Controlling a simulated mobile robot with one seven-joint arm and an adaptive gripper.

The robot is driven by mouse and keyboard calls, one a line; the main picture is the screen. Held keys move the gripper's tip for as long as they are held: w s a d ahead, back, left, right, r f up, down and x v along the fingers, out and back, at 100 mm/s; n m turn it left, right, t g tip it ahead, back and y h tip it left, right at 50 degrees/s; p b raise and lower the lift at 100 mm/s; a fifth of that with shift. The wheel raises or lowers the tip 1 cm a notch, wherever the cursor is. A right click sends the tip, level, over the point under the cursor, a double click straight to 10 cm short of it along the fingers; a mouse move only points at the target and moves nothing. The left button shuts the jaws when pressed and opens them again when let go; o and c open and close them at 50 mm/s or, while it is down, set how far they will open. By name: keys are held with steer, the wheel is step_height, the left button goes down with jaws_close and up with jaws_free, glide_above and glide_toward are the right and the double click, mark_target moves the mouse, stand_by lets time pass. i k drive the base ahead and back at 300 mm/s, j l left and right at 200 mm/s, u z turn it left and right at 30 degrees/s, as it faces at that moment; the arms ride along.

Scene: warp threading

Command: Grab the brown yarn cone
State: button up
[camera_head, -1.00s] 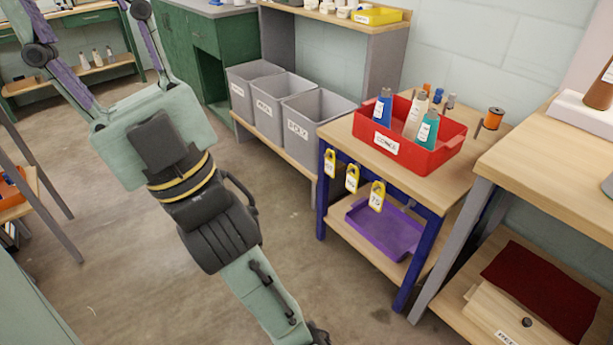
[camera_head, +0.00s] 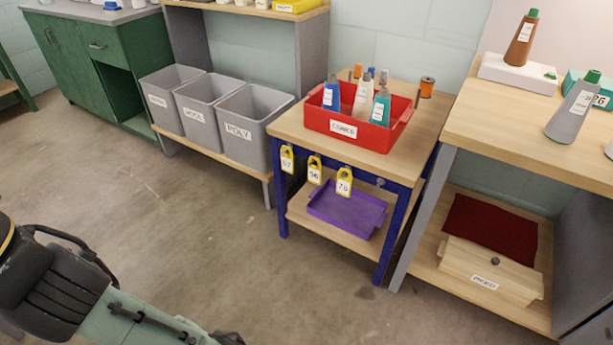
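The brown yarn cone (camera_head: 521,42) has a green tip and a pale label. It stands upright on a white block (camera_head: 517,73) on the wooden table (camera_head: 490,115) at the upper right. Nothing touches its sides. My gripper is out of view; only part of my arm shows at the lower left, far from the cone.
A grey cone (camera_head: 572,110) and a teal box stand to the right of the white block. A red bin (camera_head: 400,130) labelled "CONES" holds several cones on a lower blue-legged table. Grey bins (camera_head: 238,120) stand further left. The floor (camera_head: 200,240) in front is clear.

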mark_target(517, 54)
steer(key=z, duration=1.35)
